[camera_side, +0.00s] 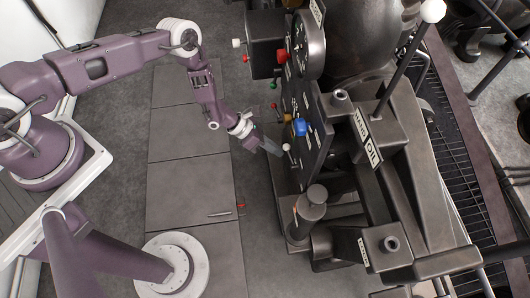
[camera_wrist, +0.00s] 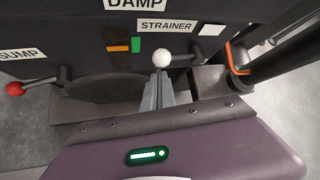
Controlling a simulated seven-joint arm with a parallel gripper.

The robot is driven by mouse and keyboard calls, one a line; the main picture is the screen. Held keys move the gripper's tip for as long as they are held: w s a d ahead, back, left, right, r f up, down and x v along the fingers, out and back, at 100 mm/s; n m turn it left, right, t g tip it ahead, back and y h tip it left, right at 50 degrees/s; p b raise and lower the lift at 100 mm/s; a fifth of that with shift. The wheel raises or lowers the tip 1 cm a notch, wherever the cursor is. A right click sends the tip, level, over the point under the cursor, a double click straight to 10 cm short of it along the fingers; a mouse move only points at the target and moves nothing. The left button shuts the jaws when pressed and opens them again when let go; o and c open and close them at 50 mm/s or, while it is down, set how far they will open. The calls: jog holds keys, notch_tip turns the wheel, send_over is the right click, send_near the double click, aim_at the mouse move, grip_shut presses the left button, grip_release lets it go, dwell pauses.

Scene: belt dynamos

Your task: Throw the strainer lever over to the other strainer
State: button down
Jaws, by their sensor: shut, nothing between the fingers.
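The strainer lever shows in the wrist view as a white ball knob (camera_wrist: 162,58) on a dark stem, just under the STRAINER label (camera_wrist: 167,26). In the side view a small white-knobbed lever (camera_side: 286,147) sticks out of the dark panel, low down, in front of my gripper. My gripper (camera_side: 276,150) is shut and empty, its grey fingertips close to this lever. The strainers themselves are not clearly identifiable.
A red-knobbed lever (camera_wrist: 14,89) sits left near the SUMP label (camera_wrist: 22,55). Orange (camera_wrist: 118,48) and green (camera_wrist: 136,44) marks are on the panel. A blue knob (camera_side: 300,126) and a red knob (camera_side: 282,56) stand higher up. The floor plates (camera_side: 190,185) left of the panel are mostly clear.

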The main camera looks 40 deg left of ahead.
jog(key=s+a+r, duration=0.5)
jog(key=s, duration=0.2)
jog(key=w+d+r+m+h, duration=0.1)
jog(key=w+d+r+m, duration=0.15)
jog(key=r, duration=0.55)
jog(key=w+d+r+m+h, duration=0.15)
jog(key=w+r+m, duration=0.25)
jog(key=r, duration=0.5)
jog(key=s+d+r+m+g, duration=0.2)
jog(key=r+m, duration=0.3)
jog(key=r, duration=0.5)
jog(key=s+d+r+m+g, duration=0.1)
jog(key=s+r+m+g, duration=0.2)
jog(key=r, duration=0.7)
jog(key=s+a+r+m+t+y, duration=0.2)
jog(key=s+a+r+m+y, duration=0.3)
jog(key=s+r+m, duration=0.7)
jog(key=s+a+m+t+y, duration=0.2)
jog(key=s+a+t+y, duration=0.2)
jog(key=s+a, duration=0.6)
jog(key=shift+s+a+r+t+y, duration=0.15)
jog(key=shift+a+r+t+y, duration=0.2)
jog(key=shift+a+y, duration=0.7)
